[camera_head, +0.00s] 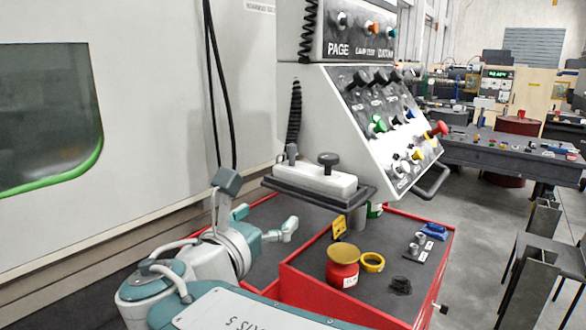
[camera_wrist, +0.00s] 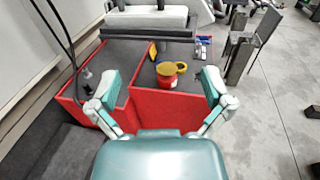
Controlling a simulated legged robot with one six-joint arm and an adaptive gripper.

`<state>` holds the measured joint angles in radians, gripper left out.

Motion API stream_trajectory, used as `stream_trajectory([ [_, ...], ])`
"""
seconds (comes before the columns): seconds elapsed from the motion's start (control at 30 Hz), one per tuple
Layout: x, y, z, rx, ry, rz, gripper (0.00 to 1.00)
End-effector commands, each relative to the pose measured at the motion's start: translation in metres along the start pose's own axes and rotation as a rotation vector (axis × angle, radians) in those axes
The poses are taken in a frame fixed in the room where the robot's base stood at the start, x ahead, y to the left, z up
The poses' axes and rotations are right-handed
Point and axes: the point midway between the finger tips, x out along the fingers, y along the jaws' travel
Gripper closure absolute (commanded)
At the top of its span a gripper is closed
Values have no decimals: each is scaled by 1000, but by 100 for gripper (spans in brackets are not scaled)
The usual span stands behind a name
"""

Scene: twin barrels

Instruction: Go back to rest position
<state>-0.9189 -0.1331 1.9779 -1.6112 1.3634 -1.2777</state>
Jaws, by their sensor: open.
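My gripper (camera_head: 266,221) is open and empty in the head view, in front of the grey machine and at the left of the red cabinet top. In the wrist view my gripper (camera_wrist: 160,84) shows its two green-tipped fingers spread wide, with nothing held between them. The red cabinet (camera_head: 330,292) has a dark top and stands below and beyond the fingers. A red pot with a gold lid (camera_head: 342,265) stands upright on it, apart from my gripper. In the wrist view the pot (camera_wrist: 166,76) appears between the fingers but farther away.
A control panel (camera_head: 370,125) with knobs and a jutting shelf (camera_head: 318,184) overhangs the cabinet. A yellow ring (camera_head: 372,262) and small parts lie near the pot. Black cables (camera_head: 222,90) hang on the machine wall. Grey metal stands (camera_head: 530,275) and open floor are at the right.

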Motion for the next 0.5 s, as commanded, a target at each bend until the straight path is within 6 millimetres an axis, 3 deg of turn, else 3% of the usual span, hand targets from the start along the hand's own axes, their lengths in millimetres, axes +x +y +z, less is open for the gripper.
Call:
stream_trajectory([
  [0.27,22,-46,-22,158,131,-90,0],
  [0.5,33,-91,-54,383,281,-223,0],
])
